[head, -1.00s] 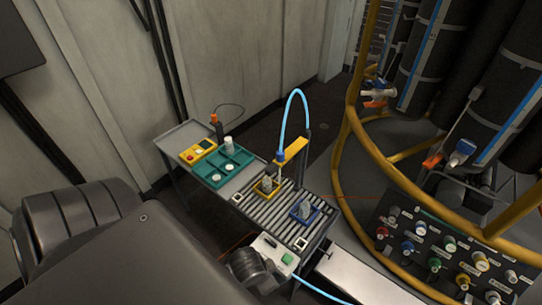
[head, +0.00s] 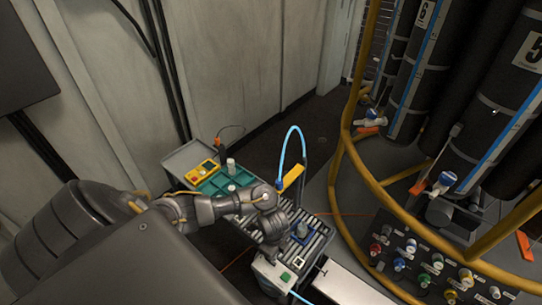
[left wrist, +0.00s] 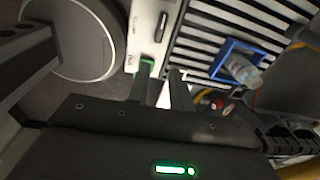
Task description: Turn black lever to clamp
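The black lever (left wrist: 161,27) sits on the white control box and shows in the left wrist view as a short dark bar, just beyond my fingers. The white control box (head: 268,279) stands at the front end of the roller table; its green button (head: 286,277) shows in the head view, while the lever is hidden there by my arm. My left gripper (left wrist: 163,73) is open, its two fingers apart with nothing seen between them. In the head view the left gripper (head: 270,250) hangs over the box end of the rollers. My right gripper is not in view.
A blue square fixture (head: 302,234) with a pale part is on the rollers (head: 312,246), right of the gripper. A light-blue hose (head: 286,140) arches behind. A teal tray (head: 222,181) and yellow box (head: 200,172) lie further back. A yellow-railed rig (head: 345,215) stands right.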

